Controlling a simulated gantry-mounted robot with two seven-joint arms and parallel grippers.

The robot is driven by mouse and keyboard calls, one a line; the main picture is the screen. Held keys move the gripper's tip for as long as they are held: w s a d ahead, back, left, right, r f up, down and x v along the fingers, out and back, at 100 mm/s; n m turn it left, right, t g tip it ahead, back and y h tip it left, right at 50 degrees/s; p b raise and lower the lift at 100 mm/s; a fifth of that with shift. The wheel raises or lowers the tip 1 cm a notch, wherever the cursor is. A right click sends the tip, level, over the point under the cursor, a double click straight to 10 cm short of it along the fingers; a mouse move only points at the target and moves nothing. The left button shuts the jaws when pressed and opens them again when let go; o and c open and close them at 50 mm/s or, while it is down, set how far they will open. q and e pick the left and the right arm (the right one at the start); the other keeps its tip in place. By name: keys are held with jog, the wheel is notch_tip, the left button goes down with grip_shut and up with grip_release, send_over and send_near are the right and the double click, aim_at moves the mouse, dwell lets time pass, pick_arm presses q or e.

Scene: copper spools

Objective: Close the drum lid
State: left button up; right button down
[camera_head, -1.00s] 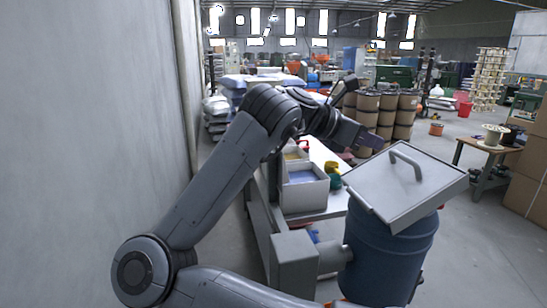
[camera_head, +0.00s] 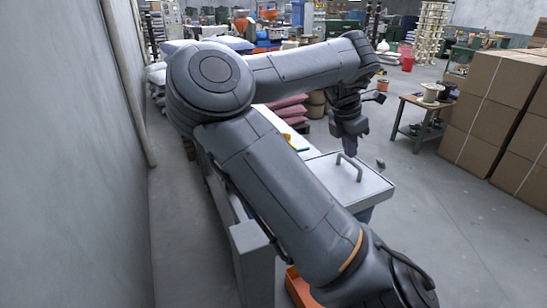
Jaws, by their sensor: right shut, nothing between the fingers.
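The drum lid (camera_head: 352,194) is a light grey square plate with a bent bar handle (camera_head: 350,167) on top. It lies nearly flat over the drum. I cannot tell whether the lid is fully seated. My right gripper (camera_head: 351,148) points down just above the handle, shut and empty. Whether it touches the handle or lid is unclear. My left gripper is not in view.
A wall (camera_head: 75,150) runs along the left. Stacked cardboard boxes (camera_head: 495,105) and a small table (camera_head: 425,115) with a spool stand at the right. An orange bin (camera_head: 300,288) is low beside my arm. The floor right of the drum is clear.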

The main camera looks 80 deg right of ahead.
jog(key=shift+s+d+f, duration=0.2)
jog(key=shift+s+f, duration=0.15)
jog(key=shift+f, duration=0.15)
jog(key=shift+s+d+f, duration=0.1)
jog(key=shift+f, duration=0.25)
jog(key=shift+f, duration=0.15)
jog(key=shift+r+p, duration=0.45)
jog(key=shift+p, duration=0.2)
jog(key=s+p+v, duration=0.1)
jog(key=p+v, duration=0.4)
jog(key=v, duration=0.8)
jog(key=shift+d+r, duration=0.35)
jog(key=shift+r, duration=0.1)
